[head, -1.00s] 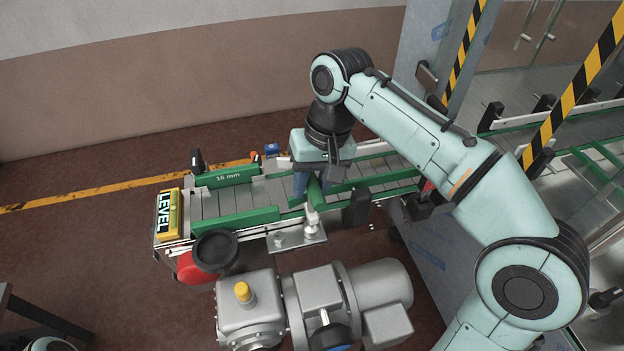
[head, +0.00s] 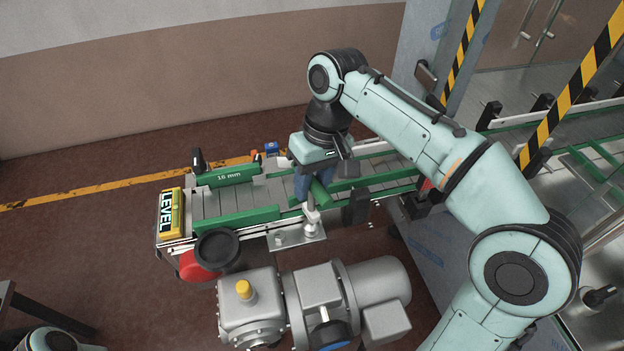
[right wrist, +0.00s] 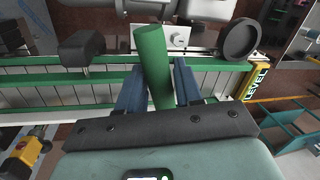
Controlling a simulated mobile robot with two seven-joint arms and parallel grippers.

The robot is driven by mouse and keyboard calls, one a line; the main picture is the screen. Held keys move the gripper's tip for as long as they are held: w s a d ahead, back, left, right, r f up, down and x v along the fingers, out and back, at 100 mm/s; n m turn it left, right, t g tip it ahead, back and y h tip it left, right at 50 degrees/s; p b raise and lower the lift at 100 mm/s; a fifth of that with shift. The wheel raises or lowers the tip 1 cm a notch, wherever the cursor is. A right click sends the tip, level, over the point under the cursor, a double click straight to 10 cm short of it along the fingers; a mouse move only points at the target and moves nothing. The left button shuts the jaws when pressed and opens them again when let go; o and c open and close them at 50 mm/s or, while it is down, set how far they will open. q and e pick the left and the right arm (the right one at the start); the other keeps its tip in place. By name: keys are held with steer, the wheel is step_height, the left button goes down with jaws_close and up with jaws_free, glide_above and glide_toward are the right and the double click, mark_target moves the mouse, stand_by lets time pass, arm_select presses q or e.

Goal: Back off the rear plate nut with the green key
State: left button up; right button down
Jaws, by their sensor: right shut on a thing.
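My right gripper (head: 309,192) points down over the conveyor, its blue fingers shut on the green key (head: 321,192). The key's green round handle (right wrist: 152,62) sits between the blue fingers in the right wrist view. A silver piece (head: 311,213) beside the handle stands over the metal plate (head: 290,239) on the conveyor's near side. A silver nut-like fitting (head: 310,230) is on that plate, below the silver piece. I cannot tell whether the key is seated on it. My left gripper is out of view.
A grey motor with gearbox (head: 318,290) stands in front of the plate. A black round cup (head: 217,250) and a red part (head: 196,267) are at left. A yellow LEVEL box (head: 171,213) is at the conveyor's end. Green guide rails (head: 236,219) line the belt.

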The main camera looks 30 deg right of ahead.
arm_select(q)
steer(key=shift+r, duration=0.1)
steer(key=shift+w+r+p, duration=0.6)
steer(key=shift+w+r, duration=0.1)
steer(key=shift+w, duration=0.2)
arm_select(e)
steer(key=shift+n+g, duration=0.3)
steer(key=shift+n, duration=1.2)
steer(key=shift+w+r+n+p, duration=0.1)
steer(key=shift+n+p, duration=0.3)
steer(key=shift+n, duration=0.7)
steer(key=shift+n+g, duration=0.3)
steer(key=shift+n, duration=0.3)
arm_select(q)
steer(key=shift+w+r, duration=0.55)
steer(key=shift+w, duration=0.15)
